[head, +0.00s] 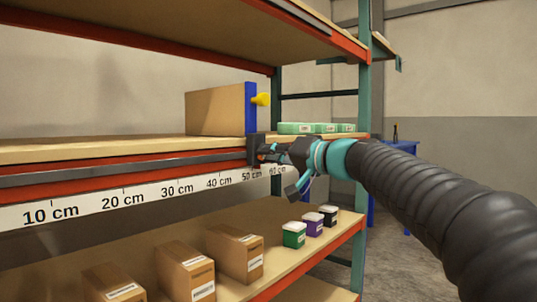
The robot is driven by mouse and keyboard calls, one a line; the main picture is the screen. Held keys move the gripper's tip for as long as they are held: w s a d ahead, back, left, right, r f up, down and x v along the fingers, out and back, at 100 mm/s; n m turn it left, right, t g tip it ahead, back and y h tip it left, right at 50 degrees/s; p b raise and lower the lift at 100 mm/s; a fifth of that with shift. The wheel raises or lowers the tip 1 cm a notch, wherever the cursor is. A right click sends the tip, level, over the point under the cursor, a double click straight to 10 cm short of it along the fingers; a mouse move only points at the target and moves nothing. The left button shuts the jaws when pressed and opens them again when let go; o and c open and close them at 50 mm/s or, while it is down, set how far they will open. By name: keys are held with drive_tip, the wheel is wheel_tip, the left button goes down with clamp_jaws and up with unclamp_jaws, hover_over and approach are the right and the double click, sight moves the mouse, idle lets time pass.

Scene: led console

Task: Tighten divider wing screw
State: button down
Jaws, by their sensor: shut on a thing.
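The divider (251,108) is an upright blue plate on the middle shelf, with a yellow knob (262,99) on its right side. Below it, a dark clamp block (253,147) sits on the grey rail at the shelf's front edge. My gripper (266,152) reaches in from the right and is shut at this block's right side. The wing screw is mostly hidden between the fingers; only a small orange patch shows there. How far the screw is turned cannot be seen.
A large cardboard box (215,109) stands directly left of the divider. Green-white packs (315,128) lie to its right. A centimetre scale (150,195) runs along the shelf front. The lower shelf holds brown boxes (233,253) and small tubs (294,234). A teal upright (362,190) stands behind my arm.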

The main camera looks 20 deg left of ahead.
drive_tip(key=shift+f+m+p, duration=0.1)
drive_tip(key=shift+m+p, duration=0.85)
drive_tip(key=shift+m, duration=3.45)
drive_tip(key=c, duration=1.2)
unclamp_jaws()
drive_tip(key=shift+d, duration=0.1)
drive_tip(key=v, duration=1.2)
